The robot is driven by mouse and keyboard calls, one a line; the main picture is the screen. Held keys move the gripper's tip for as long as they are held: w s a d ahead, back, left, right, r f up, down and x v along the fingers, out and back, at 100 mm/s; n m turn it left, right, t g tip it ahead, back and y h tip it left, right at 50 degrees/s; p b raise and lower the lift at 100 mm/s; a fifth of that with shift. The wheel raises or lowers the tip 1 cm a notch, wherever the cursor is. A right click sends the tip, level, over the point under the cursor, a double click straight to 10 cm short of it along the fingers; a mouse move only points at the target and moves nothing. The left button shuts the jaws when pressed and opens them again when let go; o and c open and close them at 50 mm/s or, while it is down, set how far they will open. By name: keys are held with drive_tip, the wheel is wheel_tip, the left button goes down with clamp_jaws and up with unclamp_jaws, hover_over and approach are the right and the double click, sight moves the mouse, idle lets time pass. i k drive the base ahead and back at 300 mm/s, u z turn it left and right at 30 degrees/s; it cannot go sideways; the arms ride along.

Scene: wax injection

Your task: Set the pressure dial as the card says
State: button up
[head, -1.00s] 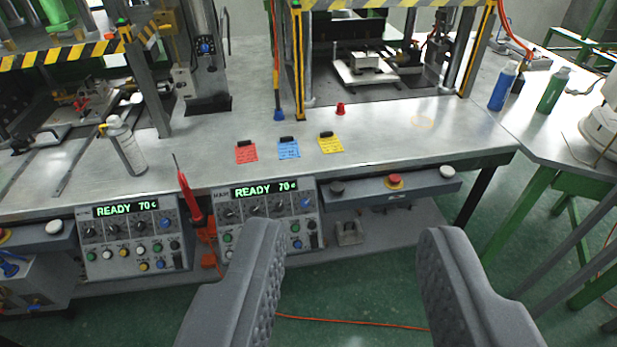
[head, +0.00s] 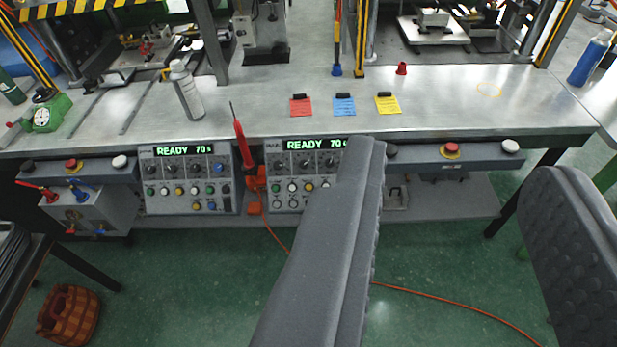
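Two control panels hang under the front edge of the bench. The left panel (head: 170,203) and the right panel (head: 285,204) both show green "READY 70" text with a small last character I cannot read surely. Each has a row of black dials, such as one dial (head: 307,160) on the right panel; their labels are too small to read. Red (head: 301,107), blue (head: 344,106) and yellow (head: 387,104) cards with black clips are on the bench top; their writing is unreadable. My gripper (head: 450,155) is open and empty, in front of the bench. Its left finger hides the right panel's right side.
A red soldering-iron-like tool (head: 242,145) stands between the panels. A spray can (head: 186,92), a red cap (head: 402,68) and a blue bottle (head: 590,57) stand on the work surfaces. An orange cable (head: 440,300) crosses the green floor. A woven basket (head: 70,316) is at lower left.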

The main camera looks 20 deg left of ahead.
sight(279, 165)
drive_tip(key=z, duration=1.9)
drive_tip(key=k, duration=0.75)
drive_tip(key=u, duration=1.3)
drive_tip(key=i, duration=1)
drive_tip(key=u, duration=0.05)
